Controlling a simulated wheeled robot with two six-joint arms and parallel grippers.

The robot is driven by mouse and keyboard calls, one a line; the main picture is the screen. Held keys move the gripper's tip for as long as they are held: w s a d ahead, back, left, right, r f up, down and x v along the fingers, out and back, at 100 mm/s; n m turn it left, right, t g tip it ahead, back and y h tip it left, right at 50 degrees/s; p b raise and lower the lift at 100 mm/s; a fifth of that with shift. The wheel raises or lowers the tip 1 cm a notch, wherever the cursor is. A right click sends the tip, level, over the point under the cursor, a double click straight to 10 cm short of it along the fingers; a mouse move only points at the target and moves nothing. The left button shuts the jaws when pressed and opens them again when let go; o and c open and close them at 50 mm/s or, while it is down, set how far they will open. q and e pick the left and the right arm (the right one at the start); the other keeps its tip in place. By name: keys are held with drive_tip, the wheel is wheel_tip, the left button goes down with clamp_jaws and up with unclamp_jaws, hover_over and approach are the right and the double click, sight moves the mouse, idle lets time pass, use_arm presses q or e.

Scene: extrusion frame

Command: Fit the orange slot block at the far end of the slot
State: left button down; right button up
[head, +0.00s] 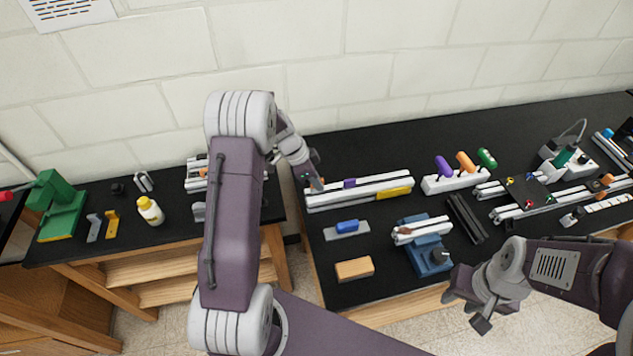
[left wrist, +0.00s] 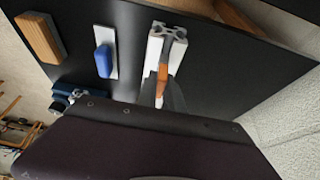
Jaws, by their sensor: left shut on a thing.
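The orange slot block (left wrist: 163,73) shows in the left wrist view between my left gripper's fingers (left wrist: 170,92), which are shut on it. It is over or in the slot of the white aluminium extrusion (left wrist: 155,48); I cannot tell how deep it sits. In the head view my left gripper (head: 316,184) is low at the left end of this extrusion (head: 335,200), and I cannot make out the orange block there. A purple block (head: 349,183) and a yellow block (head: 395,192) are on the extrusion. My right gripper (head: 467,312) is apart from everything, fingers spread and empty.
A blue block on a grey plate (head: 347,227), a tan block (head: 354,268) and a blue vise (head: 430,257) stand in front of the extrusion. A white rack (head: 455,181) with coloured handles and dark bars (head: 466,218) lie to the right. The black table behind the extrusion is clear.

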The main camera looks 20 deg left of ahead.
idle(0.6)
use_arm(q)
drive_tip(key=shift+b, duration=0.4)
drive_tip(key=shift+f+b, duration=1.5)
drive_tip(key=shift+b, duration=0.3)
drive_tip(key=c, duration=1.4)
unclamp_jaws()
drive_tip(key=shift+r, duration=0.1)
drive_tip(key=b+v, duration=0.1)
drive_tip(key=v, duration=0.8)
